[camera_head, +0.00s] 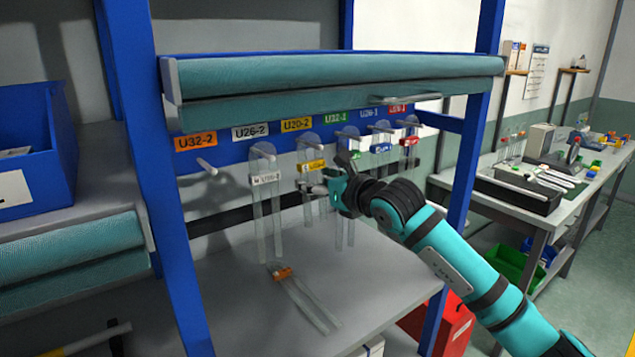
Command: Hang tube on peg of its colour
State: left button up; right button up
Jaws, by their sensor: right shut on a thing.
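My right gripper (312,188) is at the middle of the peg row, shut on the legs of the clear U-shaped tube with a yellow tag (311,166). This tube is upright, its bend at the peg under the yellow U20-2 label (297,124); I cannot tell whether the peg bears it. A white-tagged tube (264,180) hangs under the white label. Green-tagged (355,154), blue-tagged (380,149) and red-tagged (409,142) tubes hang farther right; my gripper partly hides the green-tagged one. An orange-tagged tube (300,295) lies on the shelf. The orange-label peg (206,166) is bare. My left gripper is out of view.
A teal roll-like overhang (330,75) runs above the pegs, between blue posts (160,170). The grey shelf (370,285) is mostly clear. A blue bin (35,150) stands at left. A red box (450,325) is below the shelf, and a cluttered bench stands at right.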

jog(key=o, duration=1.7)
jog(key=shift+o, duration=0.2)
jog(key=shift+d, duration=0.1)
jog(key=b+v, duration=0.4)
jog(key=v, duration=0.5)
jog(key=shift+f, duration=0.25)
dwell(1.0)
jog(key=f+b+v, duration=0.1)
jog(key=b+v, duration=0.3)
jog(key=v, duration=0.3)
dwell(0.7)
